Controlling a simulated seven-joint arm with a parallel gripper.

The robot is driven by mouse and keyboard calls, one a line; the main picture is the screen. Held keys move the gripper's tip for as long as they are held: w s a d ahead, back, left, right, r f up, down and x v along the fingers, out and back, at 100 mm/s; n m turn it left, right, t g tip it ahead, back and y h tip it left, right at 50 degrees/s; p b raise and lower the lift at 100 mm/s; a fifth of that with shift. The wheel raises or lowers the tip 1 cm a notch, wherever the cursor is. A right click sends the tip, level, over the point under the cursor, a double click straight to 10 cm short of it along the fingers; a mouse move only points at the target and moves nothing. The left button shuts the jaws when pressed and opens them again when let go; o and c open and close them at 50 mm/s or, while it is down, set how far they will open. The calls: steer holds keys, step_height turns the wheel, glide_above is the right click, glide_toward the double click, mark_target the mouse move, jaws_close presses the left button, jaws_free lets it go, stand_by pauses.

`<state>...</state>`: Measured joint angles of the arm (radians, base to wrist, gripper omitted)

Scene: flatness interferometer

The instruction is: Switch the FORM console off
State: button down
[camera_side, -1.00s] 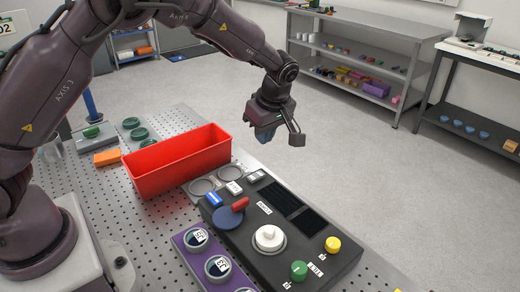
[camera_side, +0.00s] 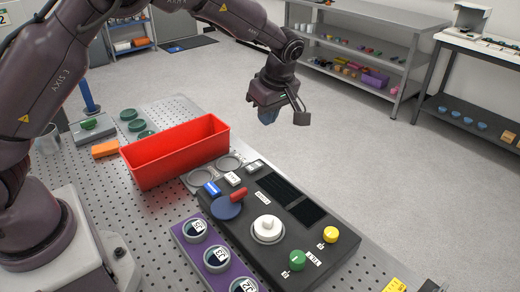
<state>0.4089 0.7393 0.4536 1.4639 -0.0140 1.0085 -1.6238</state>
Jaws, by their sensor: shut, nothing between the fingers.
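The black console (camera_side: 275,222) lies on the perforated bench in the lower middle. It carries a white round knob (camera_side: 267,228), a green button (camera_side: 297,260), a yellow button (camera_side: 330,234), a red lever (camera_side: 238,194) over a blue disc (camera_side: 226,208), and dark display panels (camera_side: 283,192). A blue rocker (camera_side: 212,188) and white rockers (camera_side: 233,179) are at its far end. Its labels are too small to read surely. My gripper (camera_side: 268,116) hangs above and beyond the console's far end, over the floor side. It is shut, empty and touches nothing.
A red open bin (camera_side: 177,155) stands left of the console's far end. A purple tray (camera_side: 193,256) with several round pieces lies along its near left side. Green discs (camera_side: 130,114) and an orange block (camera_side: 105,149) lie farther left. The air above the console is free.

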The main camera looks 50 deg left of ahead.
glide_toward(253, 166)
steer(key=f, duration=0.1)
steer(key=w+a+f, duration=0.1)
steer(key=f, duration=0.1)
steer(key=a+f, duration=0.1)
steer(key=f, duration=0.1)
steer(key=shift+w+a+f, duration=0.15)
steer(key=shift+w, duration=0.1)
steer(key=shift+f, duration=0.8)
steer(key=shift+f, duration=0.2)
steer(key=shift+s, duration=0.1)
steer(key=shift+s+r, duration=0.25)
steer(key=shift+s, duration=0.4)
steer(key=shift+r, duration=0.1)
